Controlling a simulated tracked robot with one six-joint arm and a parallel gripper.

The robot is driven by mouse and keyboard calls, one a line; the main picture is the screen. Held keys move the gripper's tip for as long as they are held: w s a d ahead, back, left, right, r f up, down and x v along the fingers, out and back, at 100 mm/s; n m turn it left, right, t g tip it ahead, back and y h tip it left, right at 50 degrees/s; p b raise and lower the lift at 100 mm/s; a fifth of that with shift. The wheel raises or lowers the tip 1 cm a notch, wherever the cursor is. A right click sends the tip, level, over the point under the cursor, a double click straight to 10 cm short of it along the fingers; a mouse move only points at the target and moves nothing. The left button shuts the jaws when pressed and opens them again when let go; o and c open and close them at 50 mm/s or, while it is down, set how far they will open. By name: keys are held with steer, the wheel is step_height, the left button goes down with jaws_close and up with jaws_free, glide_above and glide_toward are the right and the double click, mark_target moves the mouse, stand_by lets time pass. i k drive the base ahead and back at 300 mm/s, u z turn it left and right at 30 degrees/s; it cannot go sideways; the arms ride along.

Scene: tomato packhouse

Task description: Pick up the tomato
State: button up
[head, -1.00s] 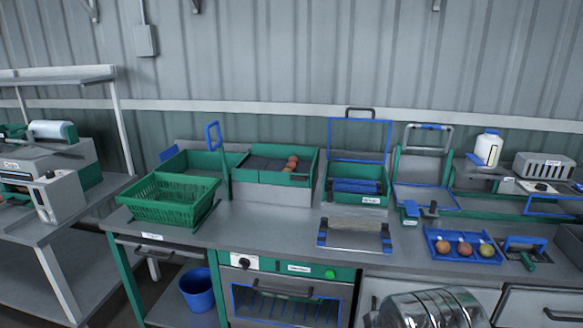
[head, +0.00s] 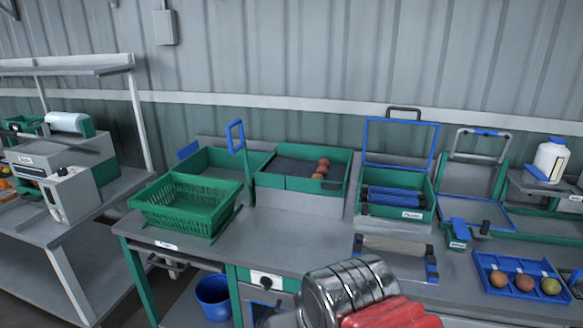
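A few reddish tomatoes (head: 322,168) lie in a row at the right side of a green bin (head: 346,178) with a dark lining, in the head view. Three more tomatoes sit in a blue tray (head: 484,263) at the lower right: an orange one (head: 498,279), a redder one (head: 525,283) and a yellowish one (head: 550,286). A ribbed metal section of my arm shows at the bottom edge, with a red part beside it. No gripper fingers are visible, so I cannot see whether it holds anything.
A slotted green basket (head: 187,211) stands at the bench's left. A green box with blue rollers (head: 397,196) and a raised blue frame (head: 401,141) stands right of the bins. A blue bucket (head: 213,300) is below. The bench front (head: 290,228) is partly clear.

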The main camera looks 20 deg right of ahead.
mark_target(322, 169)
steer(key=u, duration=0.35)
steer(key=i, duration=1.3)
